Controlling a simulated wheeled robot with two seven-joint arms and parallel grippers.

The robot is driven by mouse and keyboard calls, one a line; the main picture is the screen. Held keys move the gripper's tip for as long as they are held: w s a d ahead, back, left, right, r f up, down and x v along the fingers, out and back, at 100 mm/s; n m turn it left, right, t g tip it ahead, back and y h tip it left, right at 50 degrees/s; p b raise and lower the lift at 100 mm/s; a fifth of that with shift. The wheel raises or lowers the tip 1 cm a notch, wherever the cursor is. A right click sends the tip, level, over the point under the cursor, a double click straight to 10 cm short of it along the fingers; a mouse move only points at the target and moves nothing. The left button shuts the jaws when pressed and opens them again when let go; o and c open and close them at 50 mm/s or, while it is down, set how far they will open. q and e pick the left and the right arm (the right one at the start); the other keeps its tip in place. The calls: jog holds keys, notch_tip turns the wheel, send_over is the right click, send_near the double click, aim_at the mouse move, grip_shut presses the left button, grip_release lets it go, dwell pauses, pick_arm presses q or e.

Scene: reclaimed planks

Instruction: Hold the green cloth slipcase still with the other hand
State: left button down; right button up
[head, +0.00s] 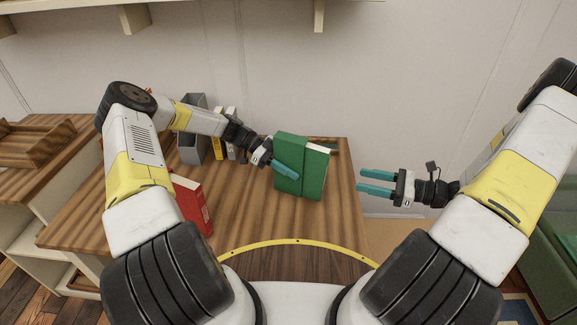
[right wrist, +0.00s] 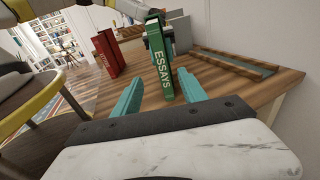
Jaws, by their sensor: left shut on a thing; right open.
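The green cloth slipcase (head: 287,150) stands upright on the plank table (head: 240,205) in the head view. A green book (head: 316,172) with pale page edges on top juts from its right side. In the right wrist view the book's spine (right wrist: 163,75) reads ESSAYS and faces my right gripper. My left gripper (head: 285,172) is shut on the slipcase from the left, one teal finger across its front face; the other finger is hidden. My right gripper (head: 360,181) is open and empty, to the right of the book and apart from it, its fingers pointing at the spine.
A red book (head: 192,203) stands at the table's left front. A grey holder (head: 190,135) and several upright books (head: 219,148) stand at the back left. A wooden tray (right wrist: 235,62) lies farther off. The table's right edge is close beside the green book; the tabletop front is clear.

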aim_at(315, 162)
notch_tip(315, 162, up, 5)
jog(key=a+g+h, duration=0.1)
jog(key=a+h, duration=0.1)
jog(key=h, duration=0.1)
jog(key=x, duration=1.2)
jog(key=shift+w, duration=0.4)
jog(key=shift+f, duration=0.1)
grip_shut()
pick_arm(q)
jog(key=shift+f, duration=0.1)
pick_arm(e)
jog(key=shift+a+r, duration=0.1)
jog(key=shift+r, duration=0.15)
jog(key=shift+w+a, duration=0.1)
jog(key=shift+a, duration=0.05)
jog(key=shift+w+a+r, duration=0.1)
jog(key=shift+w+a, duration=0.1)
jog(key=shift+a, duration=0.35)
jog(key=shift+w+a, duration=0.2)
jog(key=shift+a, duration=0.35)
